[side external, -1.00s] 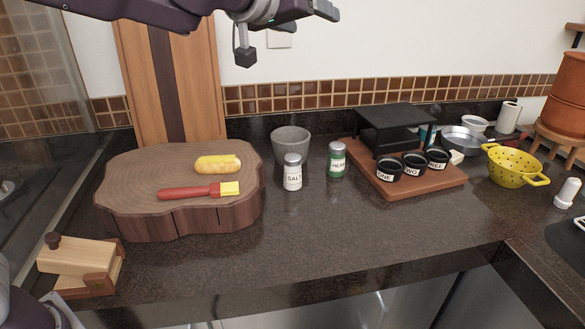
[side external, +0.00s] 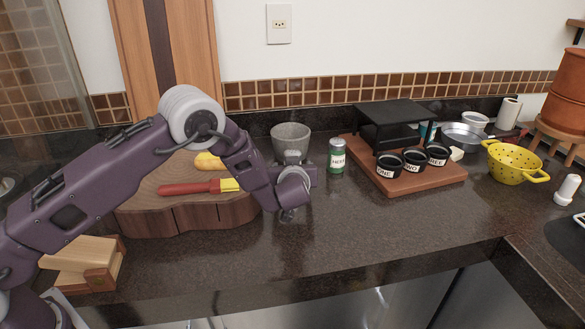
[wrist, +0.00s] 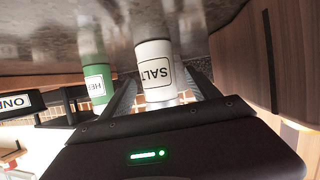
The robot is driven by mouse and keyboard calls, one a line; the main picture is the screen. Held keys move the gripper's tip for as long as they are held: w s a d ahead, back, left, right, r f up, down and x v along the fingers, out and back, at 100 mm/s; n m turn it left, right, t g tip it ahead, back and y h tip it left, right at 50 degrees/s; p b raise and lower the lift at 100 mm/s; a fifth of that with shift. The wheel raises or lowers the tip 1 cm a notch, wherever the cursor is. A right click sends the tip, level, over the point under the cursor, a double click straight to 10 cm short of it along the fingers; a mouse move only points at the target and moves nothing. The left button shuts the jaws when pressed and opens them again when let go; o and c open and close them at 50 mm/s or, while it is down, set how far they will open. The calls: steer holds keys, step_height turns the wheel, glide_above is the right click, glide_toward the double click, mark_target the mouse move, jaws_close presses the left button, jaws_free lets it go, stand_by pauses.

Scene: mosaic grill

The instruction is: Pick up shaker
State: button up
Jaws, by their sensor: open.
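The white salt shaker (wrist: 153,62), labelled SALT, stands upright on the counter. In the wrist view, which is upside down, it sits between the two fingers of my gripper (wrist: 163,90). The fingers are open, one on each side of it; I cannot tell whether either touches it. In the side view my wrist hides the salt shaker. A green shaker (side external: 336,157), its label partly readable as HER, stands to the right of my wrist; it also shows in the wrist view (wrist: 97,80), outside the fingers.
A grey cup (side external: 290,137) stands behind my wrist. The thick wooden board (side external: 190,219), with a brush (side external: 190,188) and a bun (side external: 207,161), is at left. A wooden tray (side external: 440,181) with black labelled cups is at right.

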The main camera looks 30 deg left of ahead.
steer(key=x, duration=0.4)
steer(key=shift+w+a, duration=0.25)
steer(key=shift+w, duration=0.15)
jaws_close()
steer(key=shift+r, duration=0.15)
